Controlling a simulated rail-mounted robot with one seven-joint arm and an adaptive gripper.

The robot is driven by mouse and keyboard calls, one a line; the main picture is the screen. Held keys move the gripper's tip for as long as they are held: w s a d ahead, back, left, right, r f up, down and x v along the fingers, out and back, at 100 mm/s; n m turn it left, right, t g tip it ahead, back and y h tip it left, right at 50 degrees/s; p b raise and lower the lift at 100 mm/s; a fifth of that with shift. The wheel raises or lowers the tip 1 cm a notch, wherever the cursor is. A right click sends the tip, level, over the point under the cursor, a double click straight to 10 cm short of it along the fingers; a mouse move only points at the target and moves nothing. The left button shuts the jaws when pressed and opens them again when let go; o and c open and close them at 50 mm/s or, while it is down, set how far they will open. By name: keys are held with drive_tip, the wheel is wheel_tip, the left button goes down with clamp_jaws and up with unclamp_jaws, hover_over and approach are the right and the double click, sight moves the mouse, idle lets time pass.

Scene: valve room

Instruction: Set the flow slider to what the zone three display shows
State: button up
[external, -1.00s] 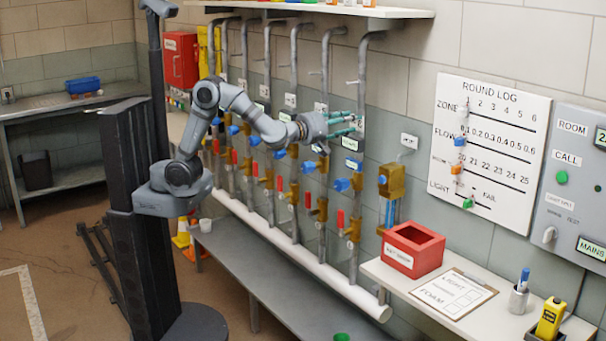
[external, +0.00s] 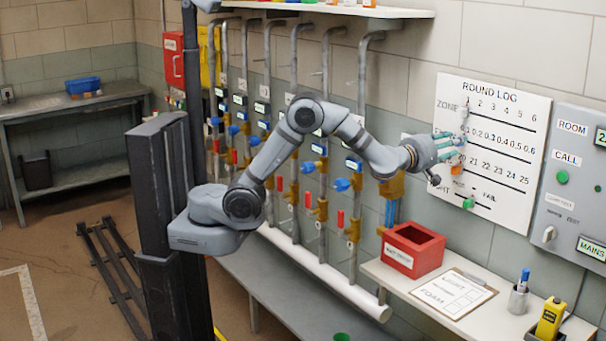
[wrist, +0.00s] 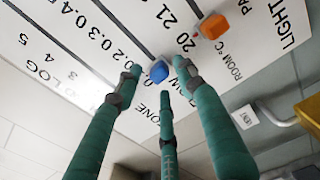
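The round log board (external: 497,140) on the wall bears slider rows for zone, flow, room and light. The flow slider's blue knob (wrist: 159,71) shows in the wrist view near the low end of its row; in the external view my fingers mostly cover it. My gripper (external: 450,146) has teal fingers, spread apart in front of the flow row. In the wrist view my gripper (wrist: 158,78) has its fingertips around the blue knob, not closed on it; I cannot tell whether any touches. Small lit displays such as this one (external: 352,164) hang by the pipes; their figures and zones are unreadable.
The orange room knob (wrist: 213,26) sits close to my right finger. The green light knob (external: 468,203) is lower. A red box (external: 413,251) and a clipboard (external: 453,294) lie on the shelf below. A grey panel (external: 575,190) is at right.

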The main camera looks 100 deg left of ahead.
drive_tip(key=shift+w+a, duration=0.5)
drive_tip(key=shift+w, duration=0.05)
drive_tip(key=c, duration=0.3)
clamp_jaws()
drive_tip(key=shift+d, duration=0.1)
idle(0.3)
